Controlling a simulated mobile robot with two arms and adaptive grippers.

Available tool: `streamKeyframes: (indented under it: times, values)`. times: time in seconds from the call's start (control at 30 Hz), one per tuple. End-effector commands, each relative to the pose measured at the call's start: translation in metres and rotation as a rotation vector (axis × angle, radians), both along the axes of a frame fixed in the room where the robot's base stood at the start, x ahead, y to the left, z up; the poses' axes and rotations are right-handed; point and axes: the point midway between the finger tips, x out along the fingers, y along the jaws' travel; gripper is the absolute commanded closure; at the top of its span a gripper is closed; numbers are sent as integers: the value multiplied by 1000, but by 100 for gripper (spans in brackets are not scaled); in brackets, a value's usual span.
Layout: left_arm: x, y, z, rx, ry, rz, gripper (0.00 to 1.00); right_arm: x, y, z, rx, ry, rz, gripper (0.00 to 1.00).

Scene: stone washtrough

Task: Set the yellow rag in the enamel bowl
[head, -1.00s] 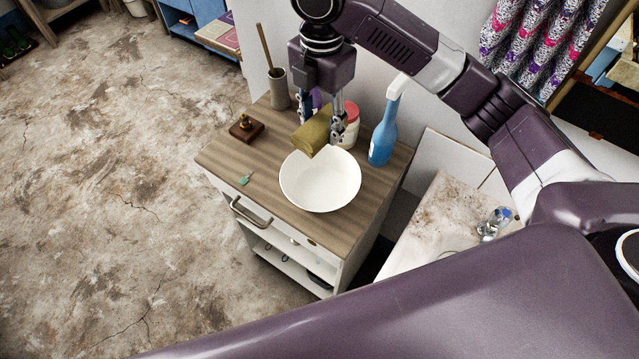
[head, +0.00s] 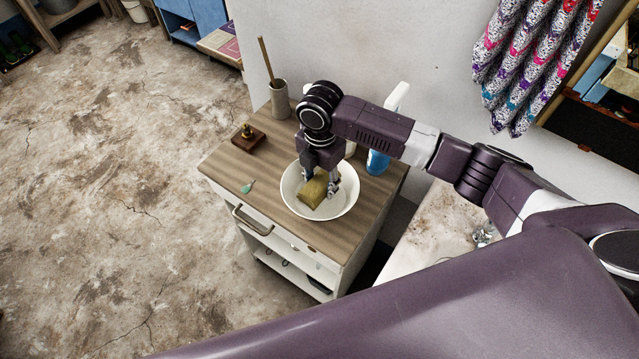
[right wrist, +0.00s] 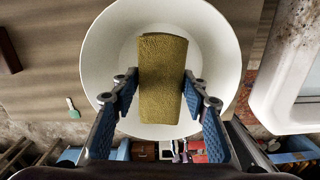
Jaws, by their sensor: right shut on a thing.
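The yellow rag (head: 312,192) is a folded, olive-yellow block. It is inside the white enamel bowl (head: 348,207), which stands on the wooden cabinet top. My right gripper (head: 320,187) reaches down into the bowl and is shut on the rag. In the right wrist view the rag (right wrist: 162,75) lies between the two blue-padded fingers, with the bowl (right wrist: 215,35) around and under it. I cannot tell whether the rag touches the bowl's bottom. My left gripper is not in view.
On the cabinet top (head: 225,165) are a brown block with a brass knob (head: 247,138), a small green-handled item (head: 248,186), and a holder with a stick (head: 279,100). A blue spray bottle (head: 377,162) stands behind my right arm, partly hidden.

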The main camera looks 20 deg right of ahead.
Motion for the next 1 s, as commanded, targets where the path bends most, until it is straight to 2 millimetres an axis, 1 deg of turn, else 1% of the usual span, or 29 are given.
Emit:
streamKeyframes:
  times: [0.1,0.2,0.47,0.6,0.63,0.77,1.0]
  values:
    - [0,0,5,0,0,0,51,0,0,-16,1,3,0,88]
    - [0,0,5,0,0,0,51,0,0,-24,-1,1,0,88]
    - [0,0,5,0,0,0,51,0,0,-25,1,-1,0,88]
    - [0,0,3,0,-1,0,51,0,0,-29,1,1,0,88]
    - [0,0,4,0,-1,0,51,0,0,-28,1,1,0,56]
    - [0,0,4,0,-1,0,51,0,0,-28,1,1,0,42]
    - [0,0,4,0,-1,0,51,0,0,-28,1,1,0,42]
